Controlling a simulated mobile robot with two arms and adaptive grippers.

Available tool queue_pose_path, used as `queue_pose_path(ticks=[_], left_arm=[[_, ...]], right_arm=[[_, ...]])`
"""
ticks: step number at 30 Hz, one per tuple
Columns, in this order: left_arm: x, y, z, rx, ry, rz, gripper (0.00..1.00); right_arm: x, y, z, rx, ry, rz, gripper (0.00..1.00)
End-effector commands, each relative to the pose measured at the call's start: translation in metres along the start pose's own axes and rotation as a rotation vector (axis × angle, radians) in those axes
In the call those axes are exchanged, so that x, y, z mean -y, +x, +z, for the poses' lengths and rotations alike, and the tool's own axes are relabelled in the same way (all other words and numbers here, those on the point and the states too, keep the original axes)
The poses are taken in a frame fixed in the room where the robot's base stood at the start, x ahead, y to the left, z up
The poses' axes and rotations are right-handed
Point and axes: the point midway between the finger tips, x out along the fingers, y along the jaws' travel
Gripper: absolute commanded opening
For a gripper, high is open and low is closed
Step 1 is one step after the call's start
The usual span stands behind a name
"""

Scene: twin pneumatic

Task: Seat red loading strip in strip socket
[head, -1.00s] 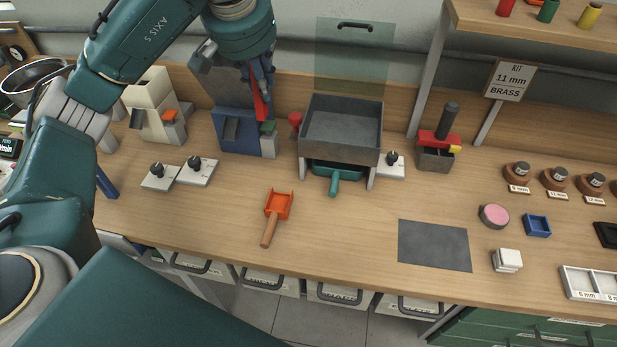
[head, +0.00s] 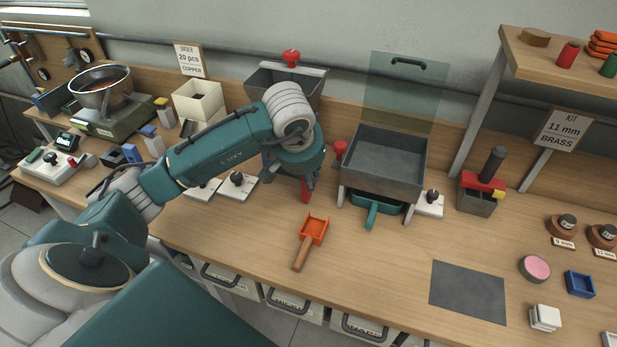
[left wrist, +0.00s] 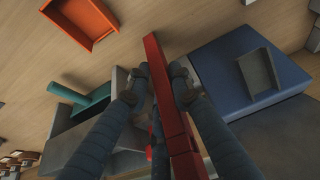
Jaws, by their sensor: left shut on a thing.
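The red loading strip (head: 305,190) is a long narrow red bar. Most of the blue machine is hidden behind my arm in the head view. I cannot make out the strip socket for certain. My right gripper is not in view.
An orange scoop (head: 313,229) lies on the bench in front of the strip. The grey tray stand (head: 385,160), with a teal drawer (head: 371,215), is to the right. Two white knob plates (head: 237,186) lie close to the left. The bench front is mostly clear.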

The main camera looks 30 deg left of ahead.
Motion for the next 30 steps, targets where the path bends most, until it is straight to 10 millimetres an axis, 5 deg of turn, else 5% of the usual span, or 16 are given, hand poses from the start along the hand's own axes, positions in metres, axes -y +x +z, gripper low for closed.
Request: queue_pose_path(ticks=[15,16,18,30], left_arm=[[0.0,0.015,0.006,-0.004,0.0,0.0,0.0],[0.0,0.014,0.005,-0.003,0.0,0.0,0.27],[0.0,0.013,0.005,-0.002,0.0,0.0,0.4],[0.0,0.007,0.003,-0.004,0.0,0.001,0.4]], right_arm=[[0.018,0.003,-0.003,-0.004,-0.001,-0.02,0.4],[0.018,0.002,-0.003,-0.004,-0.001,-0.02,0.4],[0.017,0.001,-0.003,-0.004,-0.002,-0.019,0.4],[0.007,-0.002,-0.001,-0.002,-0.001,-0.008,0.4]])
